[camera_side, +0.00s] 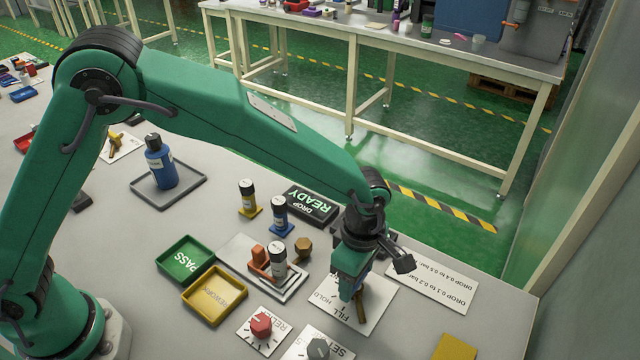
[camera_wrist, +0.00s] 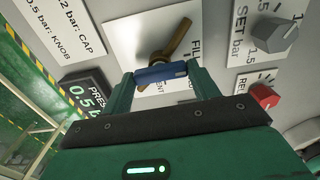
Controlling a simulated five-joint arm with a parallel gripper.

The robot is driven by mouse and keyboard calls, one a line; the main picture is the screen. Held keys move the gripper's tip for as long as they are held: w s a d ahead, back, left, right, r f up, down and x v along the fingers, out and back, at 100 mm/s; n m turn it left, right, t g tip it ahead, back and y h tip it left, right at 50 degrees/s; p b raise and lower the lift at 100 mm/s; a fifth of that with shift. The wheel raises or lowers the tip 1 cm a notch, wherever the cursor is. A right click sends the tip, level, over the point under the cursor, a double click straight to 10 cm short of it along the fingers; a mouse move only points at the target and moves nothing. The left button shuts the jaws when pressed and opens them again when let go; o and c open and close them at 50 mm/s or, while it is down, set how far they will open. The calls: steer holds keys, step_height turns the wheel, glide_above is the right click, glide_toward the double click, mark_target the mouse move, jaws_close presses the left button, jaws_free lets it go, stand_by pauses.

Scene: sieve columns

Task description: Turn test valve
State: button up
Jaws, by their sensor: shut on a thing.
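The test valve is a brass lever (camera_side: 361,308) on a white plate (camera_side: 378,297) marked FILL and HOLD, at the lower right of the side view. My gripper (camera_side: 348,288) comes down over the lever from above. In the wrist view its two green fingers close on the blue piece from both sides. My gripper hides part of the plate and lever in the side view.
A red knob (camera_side: 261,325) and a grey knob (camera_side: 318,348) stand at the front. A sieve column fixture (camera_side: 265,268), a green PASS tray (camera_side: 185,260) and a yellow tray (camera_side: 214,295) lie left. A black display (camera_side: 311,205) stands behind. A labelled plate (camera_side: 432,285) lies right.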

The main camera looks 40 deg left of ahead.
steer(key=o, duration=1)
steer(key=shift+r, duration=0.1)
steer(key=shift+r, duration=3.9)
steer(key=shift+a, duration=0.1)
